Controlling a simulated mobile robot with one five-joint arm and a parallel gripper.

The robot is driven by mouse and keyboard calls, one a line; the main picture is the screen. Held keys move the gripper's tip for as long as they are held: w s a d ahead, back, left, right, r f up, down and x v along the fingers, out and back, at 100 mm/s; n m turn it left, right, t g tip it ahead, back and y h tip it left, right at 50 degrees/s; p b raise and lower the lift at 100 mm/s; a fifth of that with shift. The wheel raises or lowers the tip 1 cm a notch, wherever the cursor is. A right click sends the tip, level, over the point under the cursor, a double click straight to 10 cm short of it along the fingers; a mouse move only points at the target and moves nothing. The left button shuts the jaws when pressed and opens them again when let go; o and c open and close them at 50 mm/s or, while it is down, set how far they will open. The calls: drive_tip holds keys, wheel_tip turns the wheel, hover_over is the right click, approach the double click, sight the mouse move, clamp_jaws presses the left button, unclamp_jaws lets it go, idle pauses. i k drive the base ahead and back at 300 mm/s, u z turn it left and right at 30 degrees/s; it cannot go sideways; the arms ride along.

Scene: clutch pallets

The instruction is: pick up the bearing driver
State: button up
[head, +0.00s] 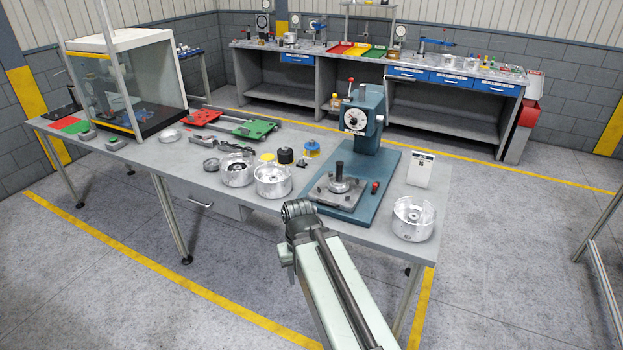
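A dark upright post with a wider round foot (339,176) stands on the grey plate fixture of the press; it may be the bearing driver, but I cannot tell for sure. A short black cylinder (285,157) with a knob on top stands on the bench left of the press, beside a yellow piece (267,158) and a blue and yellow piece (312,149). My arm reaches up from the bottom edge and ends in a dark joint in front of the bench's near edge. My gripper's fingers do not show.
The bench (225,192) carries a blue-green arbor press (366,120), silvery round housings (272,181), another housing (413,219) at the right end, and a white box (420,169). A glass-sided cabinet (125,85) stands at the left. The floor in front is clear.

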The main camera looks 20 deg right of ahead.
sight(337, 180)
drive_tip(key=u, duration=1.4)
drive_tip(key=i, duration=3)
drive_tip(key=z, duration=2.75)
drive_tip(key=i, duration=0.9)
drive_tip(key=z, duration=0.05)
